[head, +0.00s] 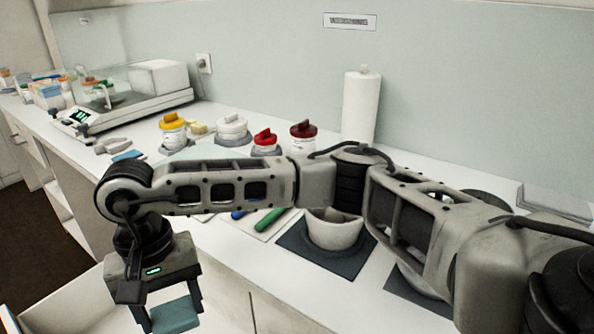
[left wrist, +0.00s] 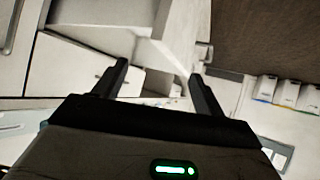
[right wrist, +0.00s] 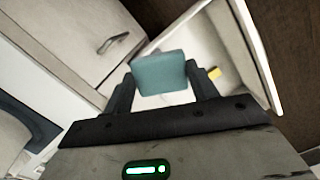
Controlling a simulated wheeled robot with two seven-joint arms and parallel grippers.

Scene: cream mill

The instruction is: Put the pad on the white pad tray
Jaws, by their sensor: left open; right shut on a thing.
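The teal pad (right wrist: 160,72) is a flat block between the fingers of my right gripper (right wrist: 162,82). In the head view, the right gripper (head: 168,305) points down at the lower left with the pad (head: 175,316) below its body, over an open white drawer (head: 72,300) in front of the counter. I cannot clearly single out the white pad tray; a small blue-teal flat piece (head: 127,155) lies on the counter near the scale. My left gripper (left wrist: 158,82) is open and empty in the left wrist view, and is not seen in the head view.
My right arm crosses the counter. A mortar (head: 333,232) stands on a dark mat. A yellow item (right wrist: 214,73) lies in the drawer.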

